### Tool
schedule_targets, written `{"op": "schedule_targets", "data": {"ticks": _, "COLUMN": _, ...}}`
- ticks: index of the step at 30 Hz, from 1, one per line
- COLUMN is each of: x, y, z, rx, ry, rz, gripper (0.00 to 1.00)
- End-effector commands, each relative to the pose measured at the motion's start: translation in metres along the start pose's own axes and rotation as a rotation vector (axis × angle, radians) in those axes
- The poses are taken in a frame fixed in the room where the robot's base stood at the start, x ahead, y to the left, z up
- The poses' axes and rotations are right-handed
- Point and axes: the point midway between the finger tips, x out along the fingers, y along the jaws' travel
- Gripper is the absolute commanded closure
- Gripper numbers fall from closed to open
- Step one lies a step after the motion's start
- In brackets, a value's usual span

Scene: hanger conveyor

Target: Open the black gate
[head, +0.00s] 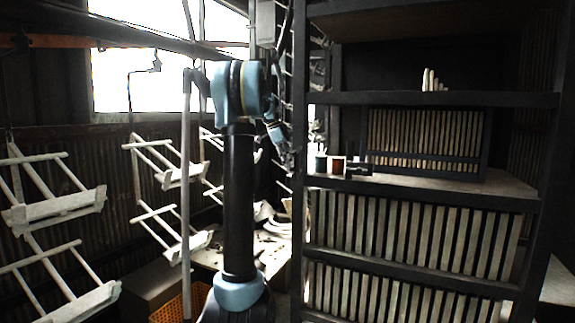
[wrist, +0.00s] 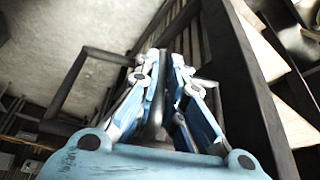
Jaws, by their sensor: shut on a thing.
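My gripper (wrist: 163,72) is shut on a dark upright bar (wrist: 155,115) that runs between its blue and white fingers in the wrist view. The bar looks like part of the black gate, whose dark frame (wrist: 72,82) seems to extend to the left and behind the fingers. The exact grip point is partly hidden by the finger links. In the head view, my gripper (head: 275,133) shows only partly, beside my arm and close to the shelf's left post. A narrow dark latticed strip there (head: 287,95) may be the gate; most of it is hidden.
A tall dark shelf (head: 430,98) with slatted boards stands on the right, close to my gripper. Small spools (head: 337,166) sit on one level. White hangers (head: 55,207) hang on the left from an overhead rail (head: 150,40). An orange crate (head: 172,308) is low down.

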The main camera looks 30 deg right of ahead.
Motion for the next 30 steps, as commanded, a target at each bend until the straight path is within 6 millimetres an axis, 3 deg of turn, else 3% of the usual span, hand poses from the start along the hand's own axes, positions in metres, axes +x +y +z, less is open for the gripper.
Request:
{"op": "schedule_targets", "data": {"ticks": 11, "x": 0.0, "y": -0.002, "z": -0.002, "rx": 0.002, "ry": 0.003, "rz": -0.004, "gripper": 1.0}}
{"op": "schedule_targets", "data": {"ticks": 12, "x": 0.0, "y": -0.002, "z": -0.002, "rx": 0.002, "ry": 0.003, "rz": -0.004, "gripper": 0.82}}
{"op": "schedule_targets", "data": {"ticks": 14, "x": 0.001, "y": -0.002, "z": -0.002, "rx": 0.002, "ry": 0.002, "rz": -0.003, "gripper": 0.7}}
{"op": "schedule_targets", "data": {"ticks": 25, "x": -0.001, "y": 0.0, "z": -0.001, "rx": 0.001, "ry": 0.001, "rz": -0.001, "gripper": 0.7}}
{"op": "schedule_targets", "data": {"ticks": 30, "x": -0.017, "y": -0.001, "z": 0.0, "rx": 0.0, "ry": 0.001, "rz": -0.001, "gripper": 0.7}}
